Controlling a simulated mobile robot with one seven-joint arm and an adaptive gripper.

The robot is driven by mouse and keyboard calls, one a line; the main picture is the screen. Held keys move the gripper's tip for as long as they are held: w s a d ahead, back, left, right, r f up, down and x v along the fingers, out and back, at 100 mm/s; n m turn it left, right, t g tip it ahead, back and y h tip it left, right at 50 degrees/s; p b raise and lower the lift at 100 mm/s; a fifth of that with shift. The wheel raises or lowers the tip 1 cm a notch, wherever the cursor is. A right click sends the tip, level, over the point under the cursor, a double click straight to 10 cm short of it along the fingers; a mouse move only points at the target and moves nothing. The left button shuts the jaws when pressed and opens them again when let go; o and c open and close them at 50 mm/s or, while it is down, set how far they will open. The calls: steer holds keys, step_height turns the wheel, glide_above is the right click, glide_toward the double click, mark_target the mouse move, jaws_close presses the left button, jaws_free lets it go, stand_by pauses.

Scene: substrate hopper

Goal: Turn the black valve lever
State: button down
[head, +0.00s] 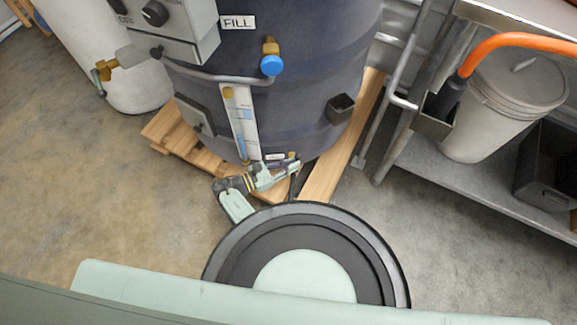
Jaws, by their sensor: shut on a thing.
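The dark blue tank (285,105) stands on a wooden pallet, and a small valve with brass parts sits low on its front. A thin dark piece, which looks like the black valve lever (292,187), hangs down at my fingertips. My gripper (293,168) is at the foot of the tank, reaching in from the left, its jaws shut on the lever. The fingers cover most of the valve and the lever's upper part, so its exact angle is hard to tell.
A blue-knobbed valve (271,60) and a FILL label (238,22) are higher on the tank. The pallet (334,150) juts out below. A metal shelf with a white bucket (500,105) stands at right. Bare floor (110,200) lies at left.

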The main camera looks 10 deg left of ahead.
steer(key=shift+a, duration=0.1)
stand_by(0.3)
steer(key=c, duration=1.7)
jaws_free()
steer(key=shift+o, duration=0.2)
steer(key=v, duration=1.2)
steer(key=shift+f, duration=0.25)
